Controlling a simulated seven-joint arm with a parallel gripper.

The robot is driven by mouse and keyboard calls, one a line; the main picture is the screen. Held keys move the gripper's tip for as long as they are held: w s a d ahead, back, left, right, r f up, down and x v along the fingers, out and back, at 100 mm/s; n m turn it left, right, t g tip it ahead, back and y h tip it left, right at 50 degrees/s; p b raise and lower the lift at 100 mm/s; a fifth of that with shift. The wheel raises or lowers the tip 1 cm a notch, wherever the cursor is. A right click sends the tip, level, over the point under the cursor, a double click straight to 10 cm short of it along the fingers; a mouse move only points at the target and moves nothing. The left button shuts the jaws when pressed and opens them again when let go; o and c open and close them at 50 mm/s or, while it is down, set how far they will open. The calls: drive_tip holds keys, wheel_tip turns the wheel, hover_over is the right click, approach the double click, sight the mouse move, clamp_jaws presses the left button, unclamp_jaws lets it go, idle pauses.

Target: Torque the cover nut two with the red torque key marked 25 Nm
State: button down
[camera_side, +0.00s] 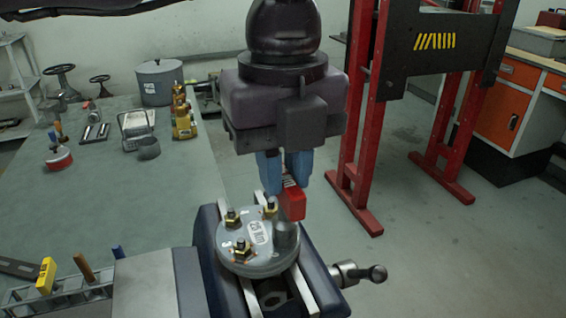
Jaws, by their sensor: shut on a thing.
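The round grey valve cover (232,262) lies flat in the vise and carries a white label that seems to read 25 Nm. Three brass-coloured nuts on studs show: a left one (232,218), a back one (270,207) and a front one (241,250). Their number marks are too small to read. My gripper (286,178), with blue fingers, is shut on the red torque key (293,203) above the cover's right side. A grey cylinder (286,236) stands just below the red body, seemingly the key's socket. It hides whatever is under it.
The dark blue vise (209,250) has a handle (360,273) sticking out right. A rack with a yellow-handled tool (46,275) stands at front left. The green table (150,205) holds a pot (158,82), yellow bottles (181,115) and a red tin (58,158). A red-legged press stands behind right.

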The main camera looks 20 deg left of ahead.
drive_tip(key=shift+m, duration=0.5)
drive_tip(key=shift+m, duration=0.6)
drive_tip(key=shift+m, duration=0.4)
drive_tip(key=shift+n, duration=0.4)
drive_tip(key=shift+r, duration=0.1)
drive_tip(key=shift+r, duration=2.15)
